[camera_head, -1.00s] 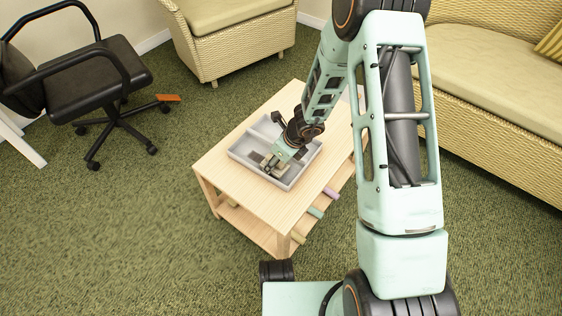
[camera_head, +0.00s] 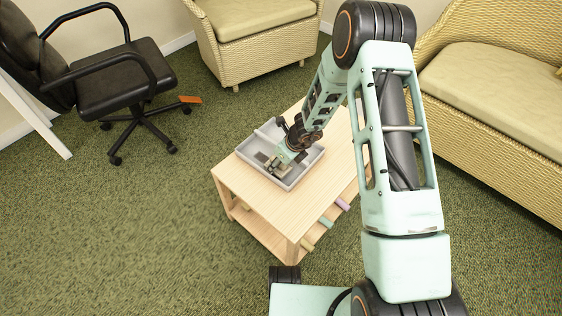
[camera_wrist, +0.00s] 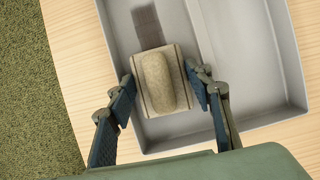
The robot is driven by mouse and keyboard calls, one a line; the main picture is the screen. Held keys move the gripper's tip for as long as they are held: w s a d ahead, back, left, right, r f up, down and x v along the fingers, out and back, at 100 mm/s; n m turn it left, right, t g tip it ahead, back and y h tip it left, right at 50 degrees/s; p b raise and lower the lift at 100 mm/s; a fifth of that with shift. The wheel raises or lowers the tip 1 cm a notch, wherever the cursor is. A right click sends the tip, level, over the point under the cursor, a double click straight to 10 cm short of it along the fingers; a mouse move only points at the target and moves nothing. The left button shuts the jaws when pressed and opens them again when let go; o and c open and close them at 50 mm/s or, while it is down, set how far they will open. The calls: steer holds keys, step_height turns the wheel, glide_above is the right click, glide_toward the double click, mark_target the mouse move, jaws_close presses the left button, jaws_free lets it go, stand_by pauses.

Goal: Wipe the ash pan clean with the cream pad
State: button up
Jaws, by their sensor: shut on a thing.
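The grey ash pan (camera_head: 265,176) lies on the light wooden table, and it also shows in the wrist view (camera_wrist: 118,22). A raised wall divides its inside into compartments. A dark smudge (camera_wrist: 148,27) marks the floor of the left compartment in the wrist view, just beyond the pad. The cream pad (camera_wrist: 176,131), a flat block with a rounded grip on top, is in that same compartment. My gripper (camera_wrist: 163,88) is shut on the pad, one finger at each side. In the head view my gripper (camera_head: 279,163) reaches down into the pan; the arm hides part of the pan.
The wooden table (camera_head: 284,211) has a lower shelf with several coloured rolled objects (camera_head: 326,223) at its edge. A black office chair (camera_head: 125,85) stands at left. A wicker armchair (camera_head: 262,50) and wicker sofa (camera_head: 500,135) stand behind and right. Green carpet at left is free.

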steer(key=shift+s+f, duration=0.15)
step_height(320, 180, up, 9)
steer(key=p, duration=0.8)
